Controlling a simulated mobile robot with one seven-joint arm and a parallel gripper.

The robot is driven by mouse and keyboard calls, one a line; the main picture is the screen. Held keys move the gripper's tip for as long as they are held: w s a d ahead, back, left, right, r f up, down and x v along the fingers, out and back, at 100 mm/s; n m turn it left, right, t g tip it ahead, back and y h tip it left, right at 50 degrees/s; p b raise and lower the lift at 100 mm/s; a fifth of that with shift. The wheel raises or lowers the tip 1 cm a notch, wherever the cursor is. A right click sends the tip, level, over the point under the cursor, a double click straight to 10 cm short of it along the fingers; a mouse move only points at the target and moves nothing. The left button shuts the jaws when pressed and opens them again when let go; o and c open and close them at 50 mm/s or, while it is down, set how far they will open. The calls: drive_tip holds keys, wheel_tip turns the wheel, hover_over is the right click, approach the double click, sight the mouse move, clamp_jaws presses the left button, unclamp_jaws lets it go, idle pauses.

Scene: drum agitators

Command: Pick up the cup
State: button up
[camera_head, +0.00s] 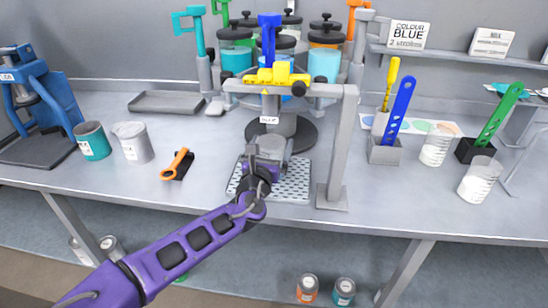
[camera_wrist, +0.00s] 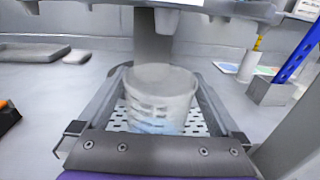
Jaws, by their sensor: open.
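A translucent cup (camera_head: 273,146) with pale markings stands upright on a perforated metal tray (camera_head: 294,186) under the dispenser frame. In the wrist view the cup (camera_wrist: 160,98) fills the middle, with some light blue low in it. My gripper (camera_head: 266,160) is at the tray, right at the cup and partly hiding it in the head view. In the wrist view my gripper (camera_wrist: 160,72) is open, with one finger on each side of the cup. I cannot tell whether either finger touches it.
The dispenser frame's post (camera_head: 342,150) stands close to the right of my gripper, and its yellow-topped beam (camera_head: 285,88) is above. An orange-handled tool (camera_head: 176,164) lies to the left.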

clamp_jaws()
idle(0.5)
drive_tip(key=shift+r, duration=0.15)
